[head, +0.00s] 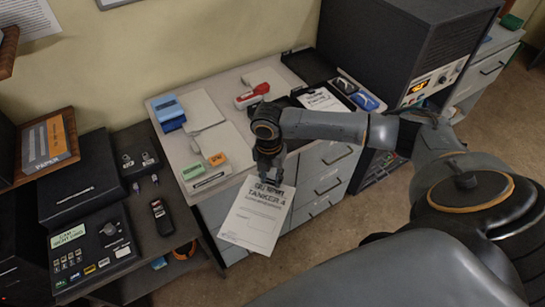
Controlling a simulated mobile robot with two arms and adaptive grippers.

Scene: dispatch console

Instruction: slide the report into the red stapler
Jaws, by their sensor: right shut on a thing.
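The report (256,216) is a white printed sheet headed "TANKER 4". My right gripper (269,178) is shut on its top edge and holds it in front of the drawer cabinet, beyond the counter's front edge. The red stapler (254,95) lies on the counter near the wall, behind my right gripper and apart from the report. Its far end reaches toward the black tray. The stapler's mouth is too small to make out. My left gripper does not show.
A blue stapler-like block (168,112), white paper stacks (200,108) and small orange and green boxes (216,160) sit on the counter (160,138). A clipboard (320,100) lies right of the red stapler. A large dark cabinet (390,50) stands at the right. A console with a phone (160,215) is at left.

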